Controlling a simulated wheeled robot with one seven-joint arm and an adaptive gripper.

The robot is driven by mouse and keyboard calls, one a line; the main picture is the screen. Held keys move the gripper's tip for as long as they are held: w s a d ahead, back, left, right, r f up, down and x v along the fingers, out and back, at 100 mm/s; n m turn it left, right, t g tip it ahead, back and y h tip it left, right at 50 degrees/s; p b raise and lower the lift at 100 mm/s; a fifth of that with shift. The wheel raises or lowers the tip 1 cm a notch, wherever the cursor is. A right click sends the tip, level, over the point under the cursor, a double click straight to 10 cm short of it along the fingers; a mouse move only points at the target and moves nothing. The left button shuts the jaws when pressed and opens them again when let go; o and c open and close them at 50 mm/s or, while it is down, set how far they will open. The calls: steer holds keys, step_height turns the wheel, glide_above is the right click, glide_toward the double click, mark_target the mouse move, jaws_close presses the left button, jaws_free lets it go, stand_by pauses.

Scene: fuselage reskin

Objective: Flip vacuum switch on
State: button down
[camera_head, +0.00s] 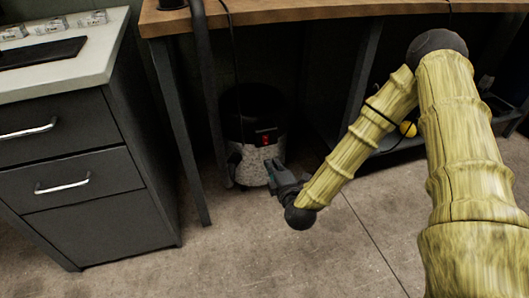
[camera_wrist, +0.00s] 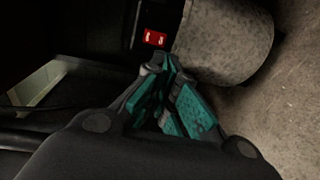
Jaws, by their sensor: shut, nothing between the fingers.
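The vacuum (camera_head: 252,165) stands on the floor under the wooden workbench, with a dark top and a speckled grey lower body. Its red switch (camera_head: 265,140) is on a dark panel at the front. In the wrist view the red switch (camera_wrist: 155,38) shows two pale marks, just beyond the fingertips. My gripper (camera_head: 275,175) is low in front of the vacuum, below the switch. In the wrist view my gripper (camera_wrist: 168,68) has its teal-padded fingers shut and empty, beside the grey body (camera_wrist: 228,40). I cannot tell whether the fingertips touch the vacuum.
A dark drawer cabinet (camera_head: 80,150) with a pale top stands at the left. The workbench top (camera_head: 290,12) runs above the vacuum, and a bench leg (camera_head: 180,130) stands left of it. A hose (camera_head: 205,80) hangs down beside it. The concrete floor (camera_head: 270,260) in front is clear.

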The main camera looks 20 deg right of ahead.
steer(key=b, duration=0.4)
glide_toward(261, 145)
steer(key=w, duration=0.4)
steer(key=shift+w, duration=0.2)
steer(key=shift+w+r, duration=0.1)
steer(key=shift+w, duration=0.7)
steer(key=shift+a+f+p, duration=0.2)
steer(key=shift+p, duration=0.4)
steer(key=shift+w+f+p, duration=0.1)
steer(key=shift+f+p, duration=0.2)
steer(key=shift+p, duration=0.45)
